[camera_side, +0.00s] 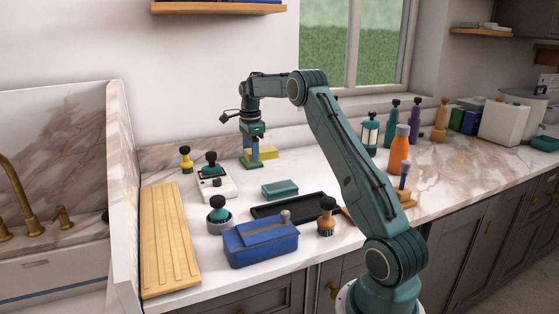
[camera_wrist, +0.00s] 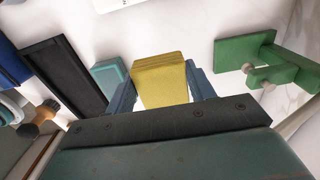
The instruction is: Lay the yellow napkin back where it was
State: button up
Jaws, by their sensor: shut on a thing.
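The yellow napkin (camera_wrist: 160,80) is a folded, layered stack between my gripper's two blue fingers in the wrist view. My gripper (camera_wrist: 160,88) is shut on it. In the side view, my gripper (camera_side: 254,152) points down at the back of the counter, and the napkin (camera_side: 266,153) shows beside and behind its fingers. Whether the napkin touches the counter is hard to tell. A green stand with an upright plate and small knobs (camera_wrist: 245,52) is to the right of the napkin in the wrist view, apart from it. Its green base (camera_side: 251,166) shows just below my gripper in the side view.
A teal block (camera_side: 280,188), a black tray (camera_side: 277,211) and a blue box (camera_side: 262,247) lie in front. A white scale-like device (camera_side: 217,190) is to the left. Bottles, including an orange one (camera_side: 399,150), stand right. Bare counter lies around the teal block.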

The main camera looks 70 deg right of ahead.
aim_at(253, 183)
jog(key=shift+f, duration=4.3)
jog(key=shift+f, duration=0.1)
jog(key=o, duration=1.1)
jog(key=shift+c, duration=0.2)
notch_tip(253, 183, up, 12)
jog(key=shift+r, duration=0.15)
jog(key=shift+a, duration=0.1)
